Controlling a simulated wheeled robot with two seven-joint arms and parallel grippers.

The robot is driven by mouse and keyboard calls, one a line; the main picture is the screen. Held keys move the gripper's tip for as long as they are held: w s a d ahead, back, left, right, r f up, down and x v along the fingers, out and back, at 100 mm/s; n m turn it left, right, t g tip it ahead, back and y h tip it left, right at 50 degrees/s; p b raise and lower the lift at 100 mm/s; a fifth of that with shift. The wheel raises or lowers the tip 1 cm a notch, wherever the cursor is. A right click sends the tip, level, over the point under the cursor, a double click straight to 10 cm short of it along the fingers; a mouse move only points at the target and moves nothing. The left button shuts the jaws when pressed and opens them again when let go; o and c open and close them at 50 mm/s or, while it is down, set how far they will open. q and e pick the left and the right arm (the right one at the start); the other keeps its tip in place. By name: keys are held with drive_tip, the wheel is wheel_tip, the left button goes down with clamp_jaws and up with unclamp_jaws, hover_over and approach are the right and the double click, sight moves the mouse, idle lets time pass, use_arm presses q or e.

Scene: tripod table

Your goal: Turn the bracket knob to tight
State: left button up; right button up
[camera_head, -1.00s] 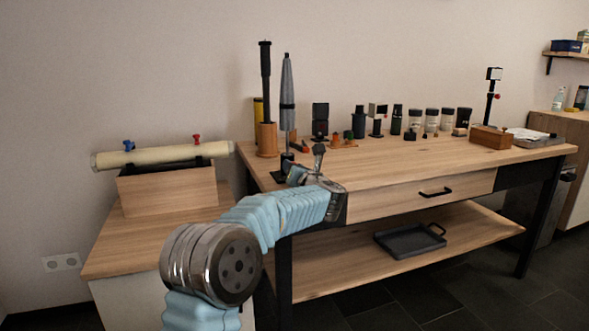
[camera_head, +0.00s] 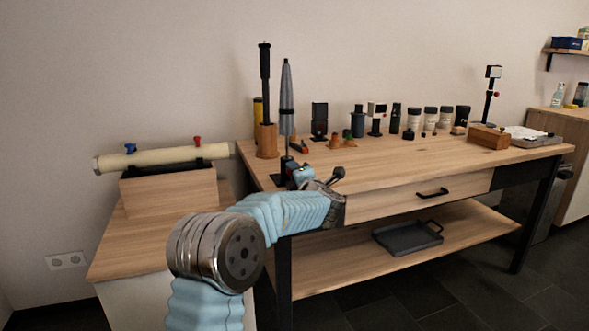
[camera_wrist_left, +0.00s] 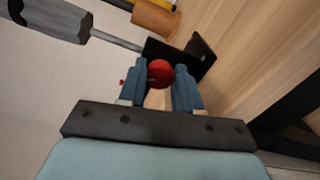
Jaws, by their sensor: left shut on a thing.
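The bracket's red knob (camera_wrist_left: 160,73) sits between the two blue fingers of my left gripper (camera_wrist_left: 160,79) in the left wrist view. The fingers are shut on it, one on each side. The black bracket (camera_wrist_left: 190,62) is just beyond the knob. In the head view my left gripper (camera_head: 302,174) is at the near left corner of the workbench, beside the black bracket (camera_head: 281,179), and the knob is hidden there. A grey pole (camera_head: 287,100) stands upright at the bracket; its grey body (camera_wrist_left: 55,18) also shows in the left wrist view. My right gripper is out of view.
A wooden cup (camera_head: 267,142) holding a black pole stands behind the bracket on the workbench (camera_head: 400,163). Several dark containers line the back edge. A low cabinet with a wooden box (camera_head: 170,190) and a cream tube (camera_head: 165,157) is at the left. The bench's front middle is clear.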

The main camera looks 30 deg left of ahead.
use_arm(q)
drive_tip(key=shift+d+m+p, duration=0.1)
drive_tip(key=shift+m+p, duration=0.55)
drive_tip(key=shift+m, duration=0.65)
drive_tip(key=shift+f, duration=0.1)
drive_tip(key=o, duration=1)
drive_tip(key=shift+o, duration=0.2)
drive_tip(key=shift+s+d, duration=0.3)
drive_tip(key=shift+d, duration=0.05)
drive_tip(key=b+v, duration=0.2)
drive_tip(key=v, duration=1)
drive_tip(key=shift+s+d, duration=0.3)
